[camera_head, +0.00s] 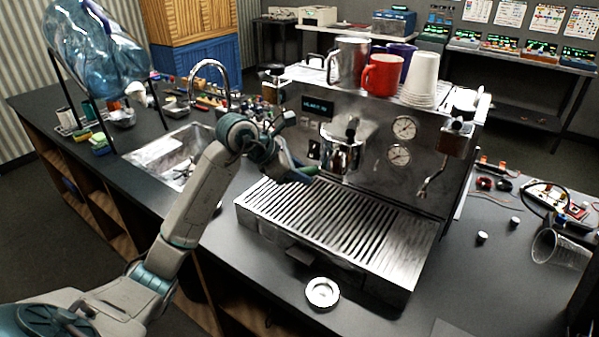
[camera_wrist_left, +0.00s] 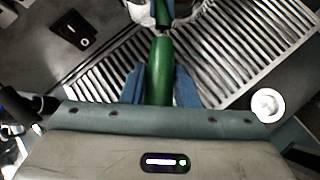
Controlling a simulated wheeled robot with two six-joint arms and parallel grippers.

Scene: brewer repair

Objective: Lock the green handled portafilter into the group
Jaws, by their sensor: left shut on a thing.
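The green portafilter handle (camera_head: 307,170) points left and toward me from under the group head (camera_head: 343,148) of the espresso machine. My left gripper (camera_head: 294,172) is shut on this handle. In the left wrist view the green handle (camera_wrist_left: 160,70) sits between the two blue fingers of the left gripper (camera_wrist_left: 160,85), and its far end meets a shiny metal part at the top edge. The portafilter basket is at the group, but I cannot tell whether it is locked. My right gripper is not in view.
The slatted drip tray (camera_head: 335,222) lies below the handle. A small round metal dish (camera_head: 322,292) stands on the counter in front. A steam wand (camera_head: 432,178) hangs at the right. A red mug (camera_head: 382,75) and white cups (camera_head: 421,80) stand on top. A sink (camera_head: 172,155) is at the left.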

